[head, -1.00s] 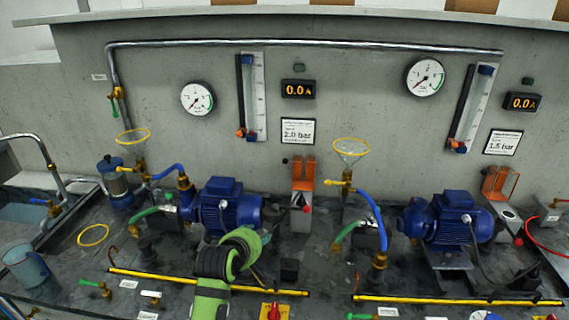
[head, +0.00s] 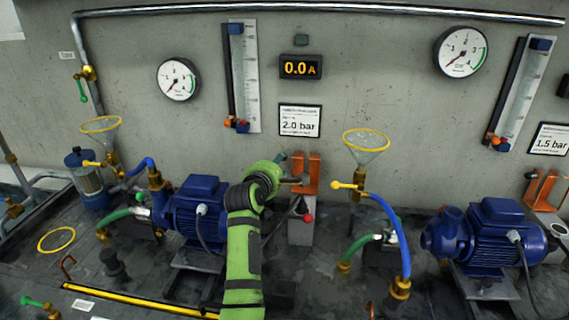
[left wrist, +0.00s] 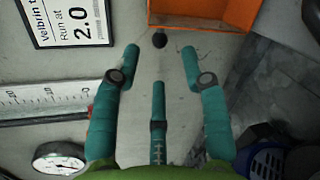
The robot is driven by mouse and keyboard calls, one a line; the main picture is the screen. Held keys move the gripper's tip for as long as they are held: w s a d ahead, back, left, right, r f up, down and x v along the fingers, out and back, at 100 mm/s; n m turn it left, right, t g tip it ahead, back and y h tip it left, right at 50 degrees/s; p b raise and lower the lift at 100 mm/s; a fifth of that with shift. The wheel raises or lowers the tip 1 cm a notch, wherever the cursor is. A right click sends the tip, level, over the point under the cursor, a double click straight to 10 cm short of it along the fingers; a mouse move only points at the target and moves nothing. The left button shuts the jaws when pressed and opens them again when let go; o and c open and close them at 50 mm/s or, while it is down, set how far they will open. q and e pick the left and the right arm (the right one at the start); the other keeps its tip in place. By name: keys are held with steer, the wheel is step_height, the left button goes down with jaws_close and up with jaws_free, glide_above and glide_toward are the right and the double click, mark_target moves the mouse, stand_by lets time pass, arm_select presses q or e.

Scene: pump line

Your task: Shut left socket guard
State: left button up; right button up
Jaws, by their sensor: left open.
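I cannot tell whether anything touches. My right gripper is not in view.
The left blue pump (head: 197,212) stands left of my arm. A funnel (head: 366,145) with a yellow rim and a blue hose (head: 391,225) stand close right of the guard. The wall with gauges is behind.

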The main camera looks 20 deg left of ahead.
mark_target(299, 171)
arm_select(q)
steer(key=x, duration=0.6)
steer(key=shift+w, duration=0.2)
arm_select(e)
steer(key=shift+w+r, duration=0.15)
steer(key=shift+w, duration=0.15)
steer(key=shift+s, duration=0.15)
arm_select(q)
jaws_close()
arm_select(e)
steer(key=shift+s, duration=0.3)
